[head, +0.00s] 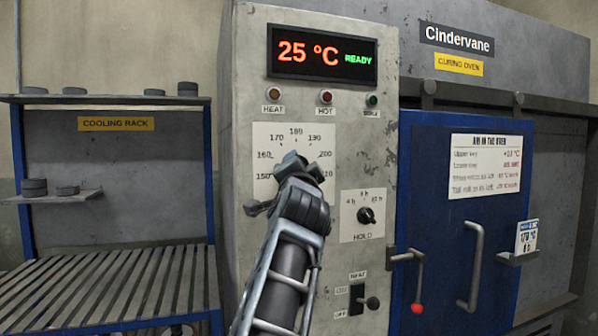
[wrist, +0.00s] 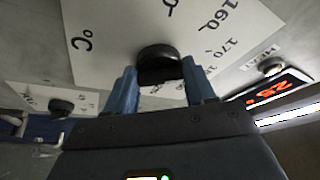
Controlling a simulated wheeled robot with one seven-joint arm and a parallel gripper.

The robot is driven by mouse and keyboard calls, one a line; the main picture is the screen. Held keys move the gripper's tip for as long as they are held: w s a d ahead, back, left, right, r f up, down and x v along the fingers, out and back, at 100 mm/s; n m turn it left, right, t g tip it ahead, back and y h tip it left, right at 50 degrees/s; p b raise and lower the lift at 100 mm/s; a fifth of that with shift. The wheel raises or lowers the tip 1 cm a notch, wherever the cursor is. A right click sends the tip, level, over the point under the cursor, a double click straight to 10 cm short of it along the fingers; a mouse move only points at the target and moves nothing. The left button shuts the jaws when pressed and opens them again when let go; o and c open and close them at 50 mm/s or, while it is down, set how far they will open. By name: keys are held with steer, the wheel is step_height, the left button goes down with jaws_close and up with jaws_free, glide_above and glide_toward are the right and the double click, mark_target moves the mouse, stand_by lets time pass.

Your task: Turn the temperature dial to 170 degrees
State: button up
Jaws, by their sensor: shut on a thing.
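The temperature dial's pale scale plate (head: 262,185) is on the grey control panel, with marks including 150, 160, 170, 180, 190 and 200. My gripper (head: 300,168) is in front of this plate and hides the dial in the head view. In the wrist view, the black dial knob (wrist: 158,62) sits between the two blue fingers of my gripper (wrist: 160,88), which is shut on it. The scale plate (wrist: 110,45) shows behind, tilted, with 160 and 170 to the right. I cannot tell which mark the knob points to.
The display (head: 322,54) reads 25 °C and READY. A HOLD knob (head: 367,215) and a switch (head: 358,298) are at the lower right of the dial. The blue oven door (head: 440,210) is on the right, with handles sticking out. A cooling rack (head: 110,100) stands on the left.

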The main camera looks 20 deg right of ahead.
steer(key=shift+d, duration=0.1)
steer(key=o, duration=1)
steer(key=shift+o, duration=0.2)
steer(key=b+v, duration=0.2)
steer(key=v, duration=0.6)
steer(key=shift+w, duration=0.1)
steer(key=shift+d, duration=0.1)
